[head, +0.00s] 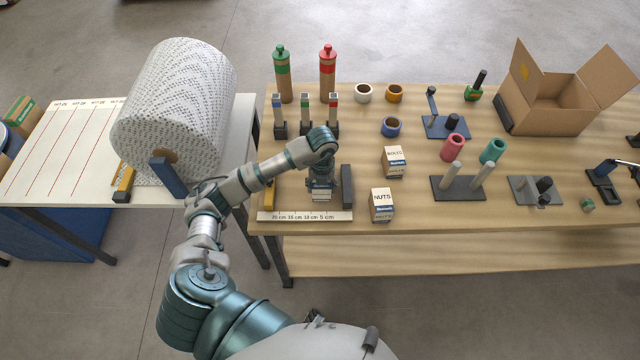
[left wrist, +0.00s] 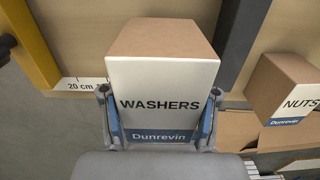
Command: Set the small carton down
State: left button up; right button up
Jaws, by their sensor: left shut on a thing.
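My left gripper (head: 321,185) points down over the front left of the wooden table. It is shut on the small carton (head: 321,196), of which only a low strip shows in the head view. In the left wrist view the carton (left wrist: 163,70) is a brown and white box marked WASHERS and Dunrevin, with a finger of the gripper (left wrist: 160,120) on each side. It looks upright; I cannot tell whether its base touches the table. My right gripper is not in view.
A yellow bar (head: 269,193) and a dark bar (head: 347,185) flank the carton, with a marked scale strip (head: 305,216) in front. The NUTS carton (head: 382,205) and BOLTS carton (head: 394,161) stand to the right. Upright tools in holders (head: 305,117) stand behind.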

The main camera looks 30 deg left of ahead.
pick_arm(q)
jog(key=shift+w+a+f, duration=0.1)
jog(key=shift+w+a, duration=0.25)
jog(key=shift+w, duration=0.2)
jog(key=shift+w+a, duration=0.3)
jog(key=shift+w, duration=0.25)
jog(key=shift+w+a+f, duration=0.1)
jog(key=shift+f, duration=0.05)
jog(key=shift+a+f, duration=0.1)
jog(key=shift+f, duration=1.55)
jog(key=o, duration=1.4)
jog(key=shift+o, duration=0.2)
jog(key=shift+r, duration=0.1)
notch_tip(320, 180, up, 12)
jog(key=shift+f, duration=0.1)
